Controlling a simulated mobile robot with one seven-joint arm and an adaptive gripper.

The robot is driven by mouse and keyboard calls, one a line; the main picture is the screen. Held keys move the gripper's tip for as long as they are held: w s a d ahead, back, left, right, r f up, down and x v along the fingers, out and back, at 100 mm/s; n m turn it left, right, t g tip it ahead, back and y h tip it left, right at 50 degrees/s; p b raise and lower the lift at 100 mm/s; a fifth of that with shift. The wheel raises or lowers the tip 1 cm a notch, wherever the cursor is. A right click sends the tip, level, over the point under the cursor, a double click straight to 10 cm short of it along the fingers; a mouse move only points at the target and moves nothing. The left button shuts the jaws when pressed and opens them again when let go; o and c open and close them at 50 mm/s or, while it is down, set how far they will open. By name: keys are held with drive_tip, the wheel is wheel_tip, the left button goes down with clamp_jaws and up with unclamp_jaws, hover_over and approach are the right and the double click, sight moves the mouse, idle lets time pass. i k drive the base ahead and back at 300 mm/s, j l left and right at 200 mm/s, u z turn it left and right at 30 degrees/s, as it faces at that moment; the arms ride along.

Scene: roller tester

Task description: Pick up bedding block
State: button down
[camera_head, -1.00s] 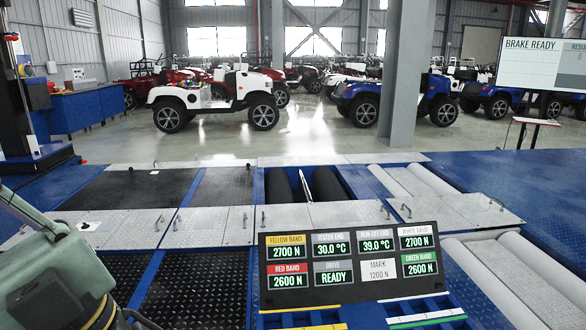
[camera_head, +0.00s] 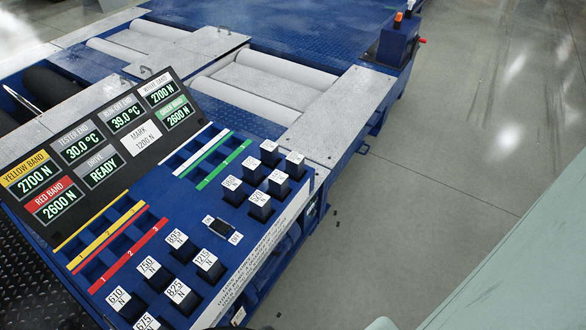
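Several dark blocks with white labelled tops stand on the blue console (camera_head: 160,200) in two groups. The front group reads 895 N (camera_head: 177,238), 750 N (camera_head: 149,266), 1215 N (camera_head: 207,259), 825 N (camera_head: 178,291), 610 N (camera_head: 118,299) and 675 N (camera_head: 147,323). The other group, including one block at its right corner (camera_head: 294,157) and one nearer the switch (camera_head: 260,199), has labels too small to read surely. No label says bedding. My gripper is out of view; a pale green part of my arm fills the lower right.
The tilted display panel (camera_head: 105,145) reads DRIVE READY and MARK 1200 N. Slots beside yellow, red, white and green strips look empty. A rocker switch (camera_head: 222,228) sits between the block groups. Rollers (camera_head: 268,85) lie behind. Grey floor (camera_head: 440,170) is open at right.

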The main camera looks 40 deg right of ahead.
sight(295, 162)
drive_tip(key=k+j, duration=0.1)
drive_tip(key=k, duration=0.75)
